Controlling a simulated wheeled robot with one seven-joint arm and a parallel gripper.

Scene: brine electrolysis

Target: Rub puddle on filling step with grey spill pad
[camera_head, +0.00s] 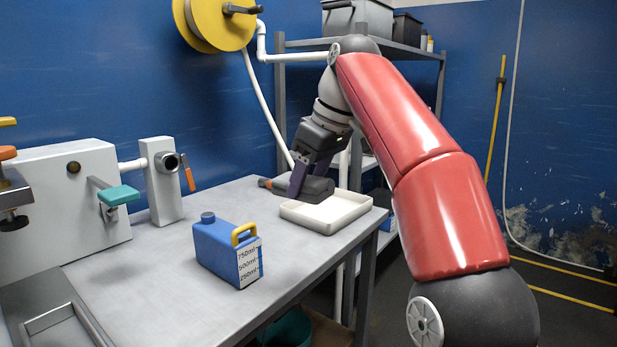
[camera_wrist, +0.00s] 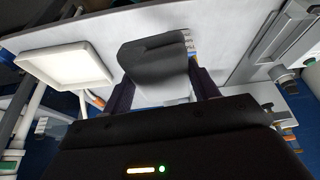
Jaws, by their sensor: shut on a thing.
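The grey spill pad (camera_head: 319,190) is a dark block held in my gripper (camera_head: 309,177), above the back of the bench beside the white tray. In the wrist view the pad (camera_wrist: 155,62) sits between the two purple fingers of my gripper (camera_wrist: 164,86), which are shut on it. In the head view the pad overlaps the tray's back left edge; I cannot tell whether it touches anything below. A metal ledge with a recessed panel (camera_head: 58,322), possibly the filling step, is at the bottom left. I cannot make out a puddle on it.
A white shallow tray (camera_head: 326,212) lies near the bench's right edge. A blue jug (camera_head: 226,249) with a yellow handle stands mid-bench. A grey machine (camera_head: 63,207) with a teal lever (camera_head: 119,195) and a tap post (camera_head: 163,182) stand left. The bench between jug and post is clear.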

